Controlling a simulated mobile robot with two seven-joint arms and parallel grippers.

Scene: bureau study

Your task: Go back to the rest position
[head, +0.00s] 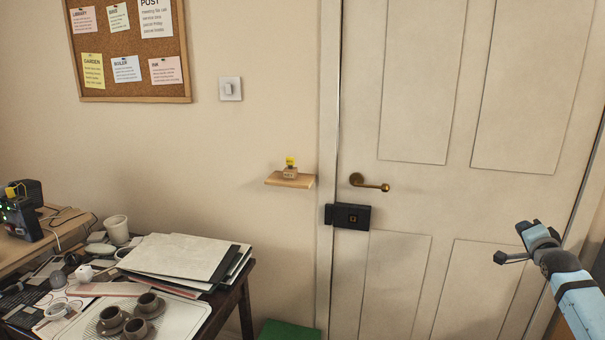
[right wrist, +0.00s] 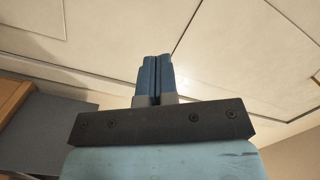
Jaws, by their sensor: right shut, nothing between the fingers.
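My right gripper (head: 513,258) is at the right of the head view, raised in front of the closed cream door (head: 408,190). In the right wrist view its two blue fingers (right wrist: 156,75) are together with nothing between them. The right arm comes in from the lower right edge. My left gripper does not show in either view.
The door has a brass handle (head: 370,183) and a black lock box (head: 349,216). A small wall shelf (head: 290,181) holds a little block with a yellow top. A cluttered table (head: 245,300) with folders and brown cups stands at the lower left. A green object (head: 290,330) lies low beside it.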

